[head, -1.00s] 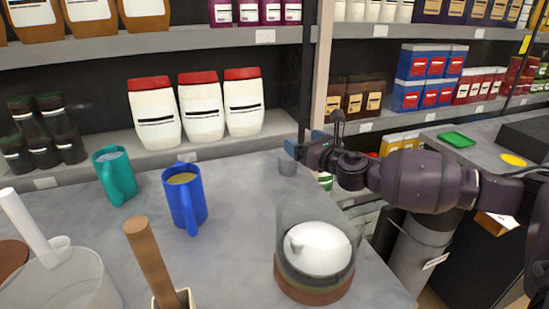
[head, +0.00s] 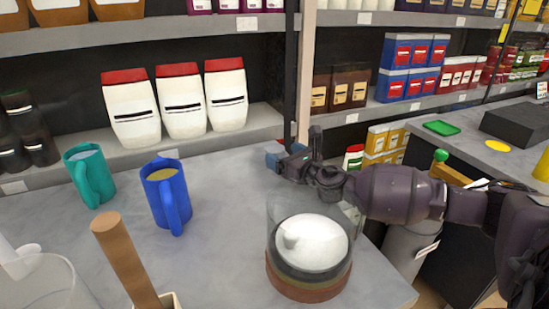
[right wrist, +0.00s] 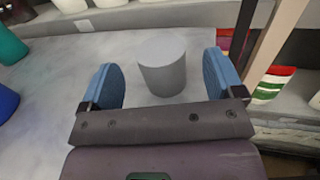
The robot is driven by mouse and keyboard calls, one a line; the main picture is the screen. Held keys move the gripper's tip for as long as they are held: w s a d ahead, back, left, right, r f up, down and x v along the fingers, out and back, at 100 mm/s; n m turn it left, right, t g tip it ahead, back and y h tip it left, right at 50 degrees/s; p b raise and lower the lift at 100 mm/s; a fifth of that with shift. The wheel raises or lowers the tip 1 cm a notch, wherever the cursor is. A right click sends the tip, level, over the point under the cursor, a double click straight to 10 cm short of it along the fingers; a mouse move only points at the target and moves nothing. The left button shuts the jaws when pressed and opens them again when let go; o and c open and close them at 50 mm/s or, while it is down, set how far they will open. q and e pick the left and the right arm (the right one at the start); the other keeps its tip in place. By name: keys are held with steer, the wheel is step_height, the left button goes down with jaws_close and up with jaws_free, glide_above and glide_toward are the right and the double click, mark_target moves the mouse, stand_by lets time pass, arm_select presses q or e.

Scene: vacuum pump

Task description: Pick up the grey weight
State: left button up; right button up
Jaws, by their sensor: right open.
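The grey weight (right wrist: 162,68) is a small plain grey cylinder standing upright on the grey counter. In the right wrist view it lies between the two blue finger pads of my right gripper (right wrist: 164,80), with a gap on each side. The right gripper is open and empty. In the head view the right gripper (head: 280,158) is at the counter's far right part, and it hides the weight there. My left gripper is not in view.
A glass vessel with a white dome (head: 311,243) stands close below my right arm. A blue mug (head: 166,196) and a teal mug (head: 90,177) stand to the left. A shelf with red-topped white containers (head: 183,106) runs behind the counter (head: 225,215).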

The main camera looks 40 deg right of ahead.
mark_target(274, 147)
steer(key=w, duration=0.3)
steer(key=shift+w+f+b, duration=0.25)
steer(key=shift+w+b, duration=0.05)
steer(key=shift+b, duration=0.1)
steer(key=shift+w+r, duration=0.15)
steer(key=shift+w, duration=0.55)
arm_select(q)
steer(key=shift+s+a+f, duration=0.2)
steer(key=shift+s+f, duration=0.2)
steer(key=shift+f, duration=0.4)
arm_select(e)
steer(key=shift+c, duration=0.3)
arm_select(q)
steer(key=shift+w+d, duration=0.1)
arm_select(e)
steer(key=c, duration=1.2)
